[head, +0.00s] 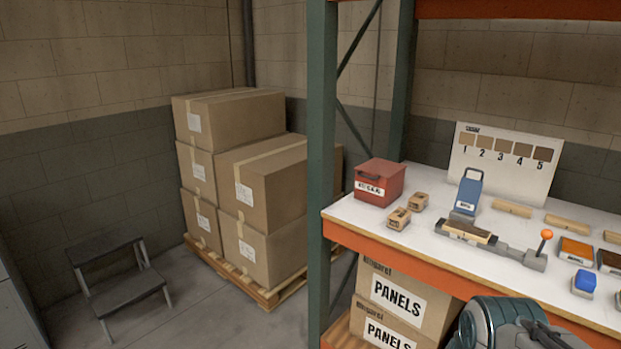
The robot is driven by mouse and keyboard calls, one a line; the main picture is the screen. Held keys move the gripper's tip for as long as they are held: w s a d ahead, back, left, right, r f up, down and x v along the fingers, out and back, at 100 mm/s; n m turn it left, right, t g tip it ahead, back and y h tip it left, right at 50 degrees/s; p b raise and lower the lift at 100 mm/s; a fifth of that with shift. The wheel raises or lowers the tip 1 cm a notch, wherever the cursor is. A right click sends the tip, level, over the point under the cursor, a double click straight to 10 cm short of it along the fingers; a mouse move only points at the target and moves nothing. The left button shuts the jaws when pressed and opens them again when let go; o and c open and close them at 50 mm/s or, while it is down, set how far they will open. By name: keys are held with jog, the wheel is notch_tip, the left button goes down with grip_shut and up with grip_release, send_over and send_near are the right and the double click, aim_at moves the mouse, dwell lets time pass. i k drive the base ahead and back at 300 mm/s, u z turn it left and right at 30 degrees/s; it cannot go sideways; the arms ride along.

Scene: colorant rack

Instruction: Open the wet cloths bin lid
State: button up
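A red box-shaped bin (379,182) with a white label stands at the left end of the white shelf top. The label is too small to read surely, but this looks like the wet cloths bin. Part of my arm shows at the bottom right, below and in front of the shelf edge. My gripper's fingers are not in view, and nothing of mine touches the bin.
Small wooden blocks (398,219) lie in front of the bin. A blue upright tool (467,193), a clamp with an orange knob (546,234) and a numbered sample board (506,160) are to its right. A green rack post (321,170) stands just left. Cartons (265,190) and a step stool (120,285) are farther left.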

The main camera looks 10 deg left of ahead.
aim_at(378, 168)
jog(key=u, duration=0.35)
jog(key=i, duration=1.15)
jog(key=z, duration=0.2)
